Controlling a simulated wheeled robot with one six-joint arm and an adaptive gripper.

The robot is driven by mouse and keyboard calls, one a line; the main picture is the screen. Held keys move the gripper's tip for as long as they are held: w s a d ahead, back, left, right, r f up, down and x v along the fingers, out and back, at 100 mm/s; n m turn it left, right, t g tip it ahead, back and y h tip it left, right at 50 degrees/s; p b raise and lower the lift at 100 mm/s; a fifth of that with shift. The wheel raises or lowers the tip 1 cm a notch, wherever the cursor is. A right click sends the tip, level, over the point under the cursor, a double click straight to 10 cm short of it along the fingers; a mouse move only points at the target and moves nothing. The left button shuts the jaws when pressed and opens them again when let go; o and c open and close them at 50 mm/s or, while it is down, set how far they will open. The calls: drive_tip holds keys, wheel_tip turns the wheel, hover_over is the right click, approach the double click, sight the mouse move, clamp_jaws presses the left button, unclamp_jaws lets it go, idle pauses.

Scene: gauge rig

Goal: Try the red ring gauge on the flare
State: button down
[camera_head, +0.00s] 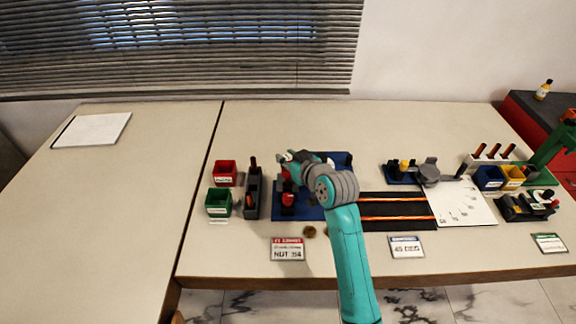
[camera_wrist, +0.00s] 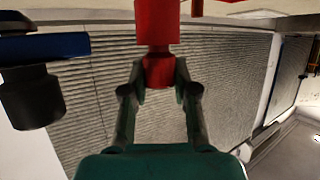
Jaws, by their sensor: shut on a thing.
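My gripper (camera_wrist: 159,75) is shut on a red part (camera_wrist: 157,25) in the wrist view, which I take to be the red ring gauge. Only its block and rounded lower end show, so I cannot see a ring opening. In the head view my gripper (camera_head: 284,160) is over the left part of the blue board (camera_head: 310,214), and a red piece (camera_head: 287,197) shows just below it. My wrist and arm cover much of the board. I cannot make out the flare or tell whether the gauge touches it.
A red bin (camera_head: 224,173), a green bin (camera_head: 218,203) and a dark grey holder (camera_head: 252,193) stand left of the board. A black mat with orange strips (camera_head: 397,208) lies to the right. A label card (camera_head: 288,249) lies in front. The far-left table is mostly clear.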

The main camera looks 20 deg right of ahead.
sight(288, 158)
idle(0.4)
drive_tip(key=shift+r, duration=3)
drive_tip(key=shift+s, duration=0.1)
